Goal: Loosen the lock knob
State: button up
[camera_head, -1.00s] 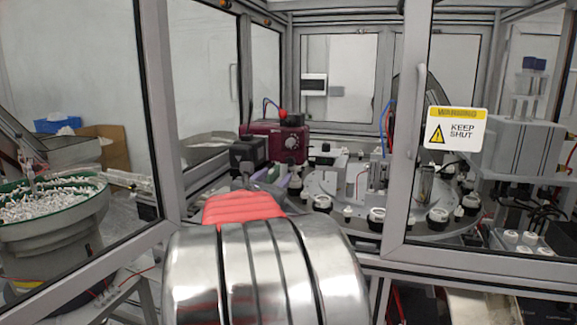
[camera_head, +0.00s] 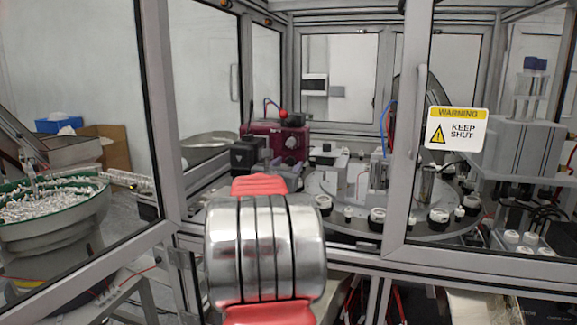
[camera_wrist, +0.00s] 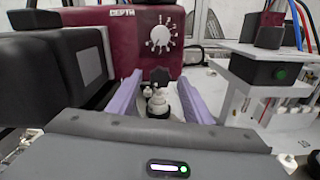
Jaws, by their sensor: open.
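A black lobed knob (camera_wrist: 160,76), which looks like the lock knob, sits low on the front of the maroon box (camera_wrist: 110,45), below a white dial. The wrist view shows my gripper (camera_wrist: 159,82) open, with its two lilac fingers on either side of the knob's line of sight. The knob appears between the fingertips. I cannot tell whether they reach around it or stop short. A white capped part (camera_wrist: 158,104) shows lower down between the fingers. In the head view the maroon box (camera_head: 262,142) shows, but my arm hides most of my gripper and the knob cannot be made out.
The white dial (camera_wrist: 160,38) is marked DEPTH. A dark block (camera_wrist: 50,65) stands close at left. A grey-white bracket with a green-lit button (camera_wrist: 265,72) stands at right. The cell's rotary table (camera_head: 400,232) carries several caps. Door frame posts (camera_head: 411,150) flank the opening.

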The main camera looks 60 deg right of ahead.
jog(key=shift+d, duration=0.25)
jog(key=shift+c, duration=0.3)
jog(key=c, duration=1)
jog(key=shift+m, duration=0.7)
jog(key=o, duration=1.1)
jog(key=shift+c, duration=0.2)
